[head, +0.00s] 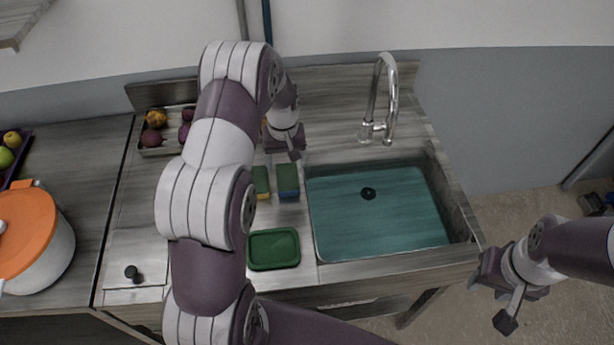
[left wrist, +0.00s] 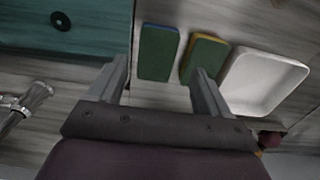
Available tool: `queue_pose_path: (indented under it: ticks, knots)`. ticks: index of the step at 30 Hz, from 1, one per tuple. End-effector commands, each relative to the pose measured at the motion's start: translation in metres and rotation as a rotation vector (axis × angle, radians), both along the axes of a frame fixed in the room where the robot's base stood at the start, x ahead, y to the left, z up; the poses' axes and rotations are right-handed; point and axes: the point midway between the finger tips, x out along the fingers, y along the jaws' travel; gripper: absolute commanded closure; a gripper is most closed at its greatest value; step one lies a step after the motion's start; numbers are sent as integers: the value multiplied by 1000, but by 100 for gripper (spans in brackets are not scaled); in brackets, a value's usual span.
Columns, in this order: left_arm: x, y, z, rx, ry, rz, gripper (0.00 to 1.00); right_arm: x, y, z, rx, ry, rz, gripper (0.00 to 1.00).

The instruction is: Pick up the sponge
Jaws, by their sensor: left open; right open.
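Two sponges lie side by side on the counter left of the sink. The green and blue sponge (head: 288,180) is nearer the sink and also shows in the left wrist view (left wrist: 158,53). The green and yellow sponge (head: 262,183) lies beside it and shows in the left wrist view (left wrist: 201,60). My left gripper (head: 294,151) is open and empty, above the counter just behind the sponges. In the left wrist view its fingers (left wrist: 160,72) are spread, with the blue-sided sponge ahead between them. My right gripper (head: 499,299) is open and empty, right of the counter.
A green tray (head: 273,249) lies at the counter's front. A white tray (left wrist: 236,92) lies beside the sponges, hidden by my arm in the head view. The sink (head: 375,215), faucet (head: 390,100), fruit crate (head: 160,151) and orange-lidded pot (head: 45,255) stand around.

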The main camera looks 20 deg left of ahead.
Motion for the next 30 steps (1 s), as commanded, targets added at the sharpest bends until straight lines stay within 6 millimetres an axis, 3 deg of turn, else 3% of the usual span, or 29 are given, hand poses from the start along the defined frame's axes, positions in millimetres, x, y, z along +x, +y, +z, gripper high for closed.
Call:
queue_pose_path:
  ticks: [15, 23, 24, 27, 30]
  knots:
    - [5, -1, -83, 0, 0, -4, 21, 0, 0, 40, 0, -1, 0, 57]
    - [6, -1, -94, 1, -4, -4, 21, 0, 0, 39, 0, 0, 0, 57]
    - [6, -1, -94, 1, -4, -4, 25, 0, 0, 39, 0, 0, 0, 57]
    - [6, -1, -94, 1, -3, -4, 57, 0, 0, 39, 0, 0, 0, 57]
    - [6, -1, -94, 1, -3, -4, 59, 0, 0, 39, 0, 0, 0, 57]
